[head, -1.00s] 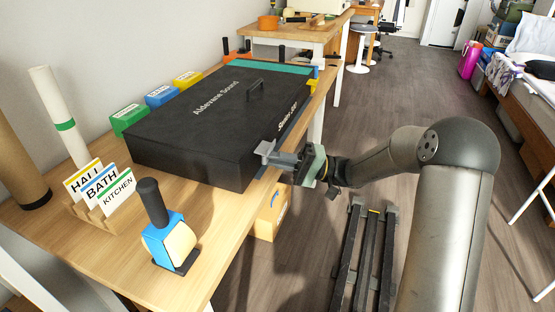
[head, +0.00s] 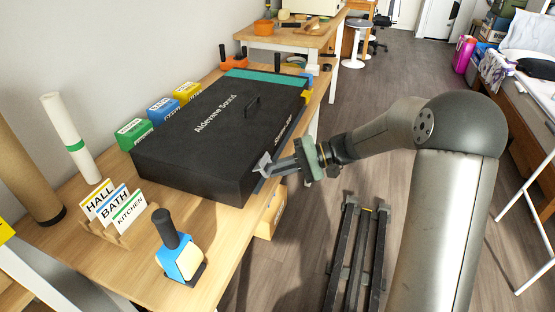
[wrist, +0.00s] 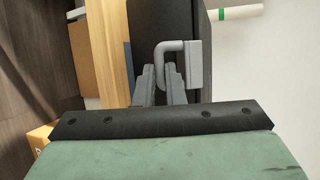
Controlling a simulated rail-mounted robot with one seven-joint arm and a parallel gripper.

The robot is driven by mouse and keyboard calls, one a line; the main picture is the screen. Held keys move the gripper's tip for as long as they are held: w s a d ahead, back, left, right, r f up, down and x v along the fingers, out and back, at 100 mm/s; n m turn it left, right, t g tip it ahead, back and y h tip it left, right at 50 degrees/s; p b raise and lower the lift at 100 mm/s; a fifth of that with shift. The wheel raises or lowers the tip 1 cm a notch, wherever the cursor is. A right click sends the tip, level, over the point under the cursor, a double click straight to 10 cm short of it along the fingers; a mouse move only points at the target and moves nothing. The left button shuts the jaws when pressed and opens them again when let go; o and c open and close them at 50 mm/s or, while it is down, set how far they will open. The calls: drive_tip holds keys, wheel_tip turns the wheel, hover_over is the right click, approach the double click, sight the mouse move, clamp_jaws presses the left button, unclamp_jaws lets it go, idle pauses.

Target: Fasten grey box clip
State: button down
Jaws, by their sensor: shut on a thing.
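A large black case (head: 215,130) marked "Aldevane Sound" lies closed on the wooden bench. The grey box clip (head: 263,165) is on the case's long side facing my arm, near its near corner. In the wrist view the clip (wrist: 194,62) is a grey block with a bent bar that reaches between my fingers. My gripper (head: 272,168) is at the bench edge, its fingers close together on the clip's bar. In the wrist view the gripper (wrist: 161,72) hides the lower end of the bar. I cannot tell whether the clip is latched.
A yellow clip (head: 305,94) shows at the case's far end. A blue-and-cream block with a black handle (head: 181,258) and a card rack (head: 120,232) stand on the near bench. Green, blue and yellow boxes line the wall side. Open floor lies right of the bench.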

sight(267, 162)
drive_tip(key=r+h+p, duration=0.1)
drive_tip(key=h+p, duration=0.2)
drive_tip(key=p, duration=0.2)
drive_tip(key=a+r+m+g+h+p, duration=0.1)
drive_tip(key=r+h+p, duration=0.1)
drive_tip(key=p, duration=0.3)
drive_tip(key=r+m+g+h+p, duration=0.1)
drive_tip(key=r+h+p, duration=0.1)
drive_tip(key=h+p, duration=0.2)
drive_tip(key=shift+w+a+p, duration=0.25)
drive_tip(key=shift+a+p, duration=0.05)
drive_tip(key=shift+p, duration=0.5)
drive_tip(key=shift+w+a+m+g+h+p, duration=0.1)
drive_tip(key=shift+a+m+g+h+p, duration=0.2)
drive_tip(key=shift+h+p, duration=0.55)
drive_tip(key=shift+d, duration=0.15)
drive_tip(key=c, duration=1.8)
unclamp_jaws()
